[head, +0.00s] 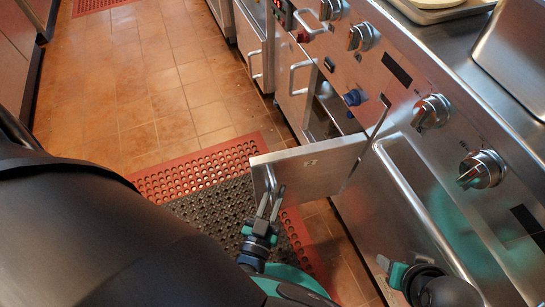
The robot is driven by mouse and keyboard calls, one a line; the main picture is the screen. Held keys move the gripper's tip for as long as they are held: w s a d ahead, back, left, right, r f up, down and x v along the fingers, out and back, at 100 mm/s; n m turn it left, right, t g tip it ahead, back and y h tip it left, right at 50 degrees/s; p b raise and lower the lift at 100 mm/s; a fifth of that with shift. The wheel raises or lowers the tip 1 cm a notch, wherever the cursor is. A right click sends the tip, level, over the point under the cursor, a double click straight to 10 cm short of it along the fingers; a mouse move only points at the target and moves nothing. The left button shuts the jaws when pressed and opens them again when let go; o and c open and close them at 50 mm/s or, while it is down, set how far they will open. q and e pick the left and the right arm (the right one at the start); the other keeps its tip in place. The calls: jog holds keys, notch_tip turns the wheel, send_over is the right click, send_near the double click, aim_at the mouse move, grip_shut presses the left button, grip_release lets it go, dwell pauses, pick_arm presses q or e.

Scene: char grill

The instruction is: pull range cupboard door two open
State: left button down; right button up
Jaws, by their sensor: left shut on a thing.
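The range cupboard door (318,166) is a flat steel panel, swung partly open and standing out from the range front. Its bar handle (269,178) is on the near face by the outer edge. My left gripper (271,198) is at this handle with its fingers shut on it. A dark gap into the cupboard (322,122) shows behind the door. My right gripper (384,263) is low at the right, by the oven front, and mostly hidden by its own wrist; its fingers are too small to read.
An oven door with a long bar handle (432,215) is right of the cupboard. Control knobs (431,112) line the panel above. Another closed cupboard door (258,55) is further back. A red and black floor mat (205,172) lies below; the tiled floor (150,85) is clear.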

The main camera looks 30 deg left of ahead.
pick_arm(q)
jog(key=shift+d, duration=0.25)
jog(key=c, duration=0.8)
grip_release()
jog(key=shift+o, duration=0.2)
jog(key=shift+a, duration=0.1)
